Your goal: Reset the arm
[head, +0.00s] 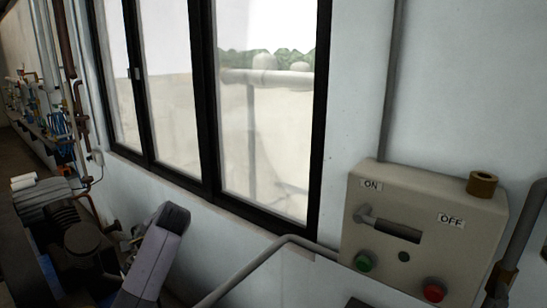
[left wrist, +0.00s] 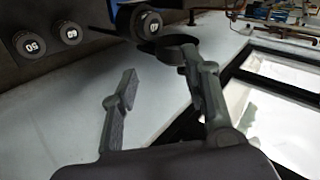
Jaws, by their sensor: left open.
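My left gripper (left wrist: 160,65) is open in the left wrist view, its two grey fingers spread apart with nothing seen held between them. In the head view a grey link (head: 157,255) of my arm rises at the lower left; the fingers are hard to make out there against dark machinery. My right gripper is not in view.
A beige control box (head: 420,225) with a lever, ON and OFF labels, green and red buttons stands at right, a brown roll (head: 482,184) on top. Dark-framed windows (head: 210,100) line the wall. Dark machinery (head: 80,240) stands at left. Numbered dials (left wrist: 30,45) show in the wrist view.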

